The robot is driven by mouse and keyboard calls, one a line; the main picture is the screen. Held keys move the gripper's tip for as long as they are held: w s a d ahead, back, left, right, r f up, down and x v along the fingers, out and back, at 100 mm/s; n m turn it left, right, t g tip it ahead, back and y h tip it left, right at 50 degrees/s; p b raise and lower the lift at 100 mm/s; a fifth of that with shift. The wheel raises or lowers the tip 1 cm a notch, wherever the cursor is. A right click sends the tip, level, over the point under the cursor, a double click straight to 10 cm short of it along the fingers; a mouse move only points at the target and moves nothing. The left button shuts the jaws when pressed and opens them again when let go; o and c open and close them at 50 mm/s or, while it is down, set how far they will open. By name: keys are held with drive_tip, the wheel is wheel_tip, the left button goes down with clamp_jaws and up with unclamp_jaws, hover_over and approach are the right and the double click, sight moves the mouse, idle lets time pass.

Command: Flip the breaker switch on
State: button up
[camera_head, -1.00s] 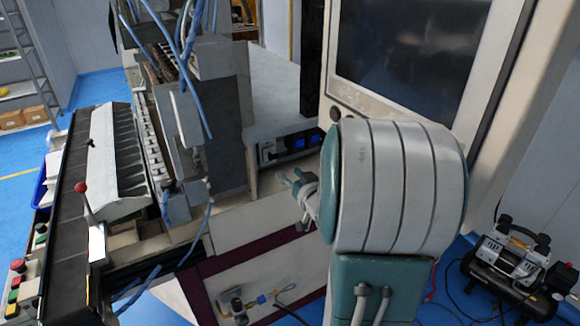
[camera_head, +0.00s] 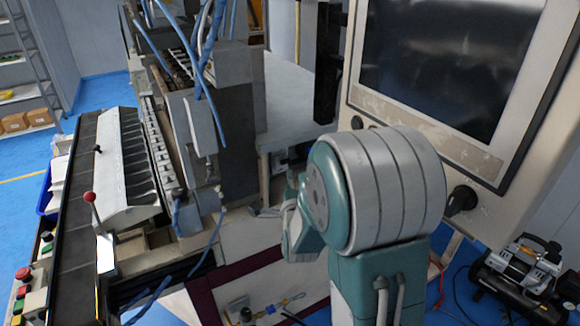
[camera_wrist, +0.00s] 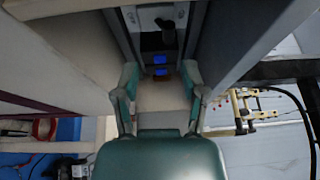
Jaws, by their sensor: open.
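In the wrist view, a dark switch handle (camera_wrist: 166,32) stands out from a light panel at the top, with two small blue displays below it. It looks like the breaker switch. My gripper (camera_wrist: 160,78) is open and empty; its two green-grey fingers are spread to either side, and the displays and switch lie beyond them, apart from the fingers. In the head view, the gripper (camera_head: 268,211) is partly hidden by my arm, low in front of the machine. The unit there (camera_head: 290,154) is mostly covered by my arm, and its switch cannot be made out.
A large screen housing (camera_head: 455,150) stands close at right, with a black rotary knob (camera_head: 461,201). In the wrist view, machine walls flank the gripper closely on both sides. A compressor (camera_head: 520,272) sits on the blue floor. The red-knobbed lever (camera_head: 89,198) is at left.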

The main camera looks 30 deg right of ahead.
sight(281, 161)
drive_tip(key=x, duration=0.7)
